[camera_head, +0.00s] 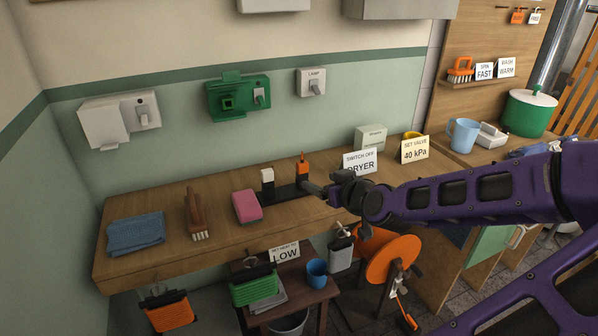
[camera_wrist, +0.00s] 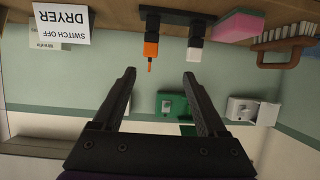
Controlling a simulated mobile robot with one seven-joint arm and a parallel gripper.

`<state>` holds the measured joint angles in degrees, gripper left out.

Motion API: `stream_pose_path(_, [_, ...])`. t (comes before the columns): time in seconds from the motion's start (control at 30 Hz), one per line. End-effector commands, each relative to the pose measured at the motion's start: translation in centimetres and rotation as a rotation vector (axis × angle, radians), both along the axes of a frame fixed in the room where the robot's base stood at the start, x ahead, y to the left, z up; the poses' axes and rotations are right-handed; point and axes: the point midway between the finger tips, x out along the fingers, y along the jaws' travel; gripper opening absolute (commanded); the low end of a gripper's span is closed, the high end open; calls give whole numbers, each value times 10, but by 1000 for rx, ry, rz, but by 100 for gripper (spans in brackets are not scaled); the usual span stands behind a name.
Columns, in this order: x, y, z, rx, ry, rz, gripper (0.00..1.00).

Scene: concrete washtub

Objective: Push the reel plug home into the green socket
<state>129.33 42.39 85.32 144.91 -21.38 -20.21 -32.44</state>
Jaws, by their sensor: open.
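An orange plug (camera_head: 303,167) with a dark base stands upright in a black holder (camera_head: 290,192) on the bench, beside a white plug (camera_head: 268,176). The green socket (camera_head: 228,102) is on the wall behind, with its cover raised and a switch at its right. My gripper (camera_head: 314,190) is open and empty, close to the right end of the holder. In the wrist view, which is upside down, the orange plug (camera_wrist: 151,47) and the green socket (camera_wrist: 172,103) appear beyond the open fingers (camera_wrist: 160,74). No plug is between the fingers.
A white socket (camera_head: 120,117) and a lamp switch (camera_head: 311,82) flank the green socket. A pink sponge (camera_head: 246,206), brush (camera_head: 195,212) and blue cloth (camera_head: 136,233) lie left on the bench. A dryer sign (camera_head: 359,161) stands behind my arm. An orange reel (camera_head: 388,256) is below.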

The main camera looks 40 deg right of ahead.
Motion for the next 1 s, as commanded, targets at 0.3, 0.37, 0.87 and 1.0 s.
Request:
stream_pose_path(0.3, [-13,-12,14,0,-58,-45,75])
stream_pose_path(0.37, [-9,-13,15,1,-62,-44,75])
stream_pose_path(0.87, [39,-23,-13,-4,-53,-44,75])
stream_pose_path(1.0, [62,-29,-21,-2,-53,-44,75])
